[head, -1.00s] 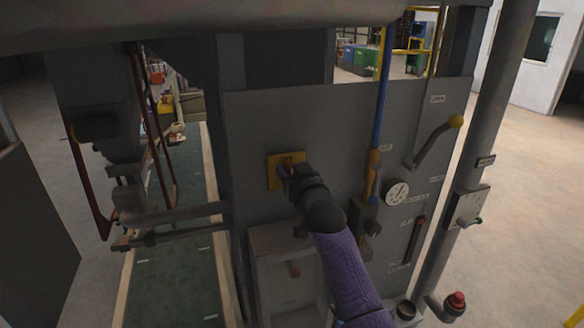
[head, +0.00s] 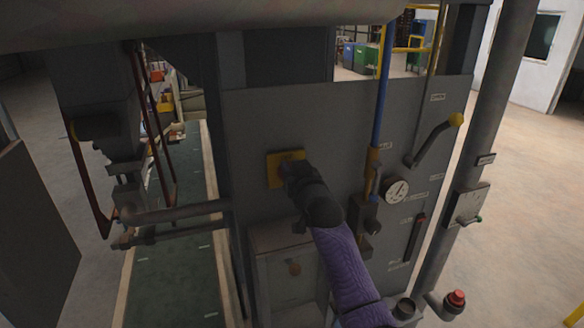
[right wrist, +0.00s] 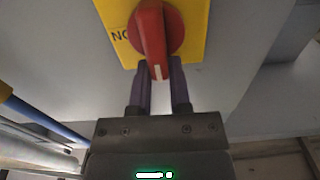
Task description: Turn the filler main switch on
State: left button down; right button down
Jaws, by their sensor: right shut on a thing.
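The main switch is a red rotary knob (right wrist: 150,32) on a yellow plate (right wrist: 196,20). The plate (head: 274,172) is on the grey panel's upper left in the head view. My right gripper (right wrist: 161,72) reaches the knob, its two purple fingers on either side of the handle's end, shut on it. The handle points towards the gripper, slightly tilted, with a white mark at its tip. Letters at the plate's left edge are partly hidden. In the head view my right gripper (head: 291,172) covers most of the knob. My left gripper is not in view.
The grey panel (head: 320,125) also carries a blue pipe (head: 381,100), a gauge (head: 396,190) and a yellow-tipped lever (head: 437,140), right of my arm. A grey box (head: 290,280) juts out below the switch. A green conveyor (head: 180,270) lies left.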

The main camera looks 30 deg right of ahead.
jog(key=shift+d+m, duration=0.1)
jog(key=shift+m, duration=0.3)
jog(key=f+m, duration=0.1)
jog(key=m, duration=0.4)
jog(key=d+m+p, duration=0.1)
jog(key=m, duration=0.5)
jog(key=d+f+m+p, duration=0.1)
jog(key=m, duration=0.4)
jog(key=shift+s+d+f+m, duration=0.15)
jog(key=shift+s+f+m, duration=0.15)
jog(key=shift+m, duration=0.4)
jog(key=c, duration=0.6)
grip_release()
jog(key=shift+o, duration=0.2)
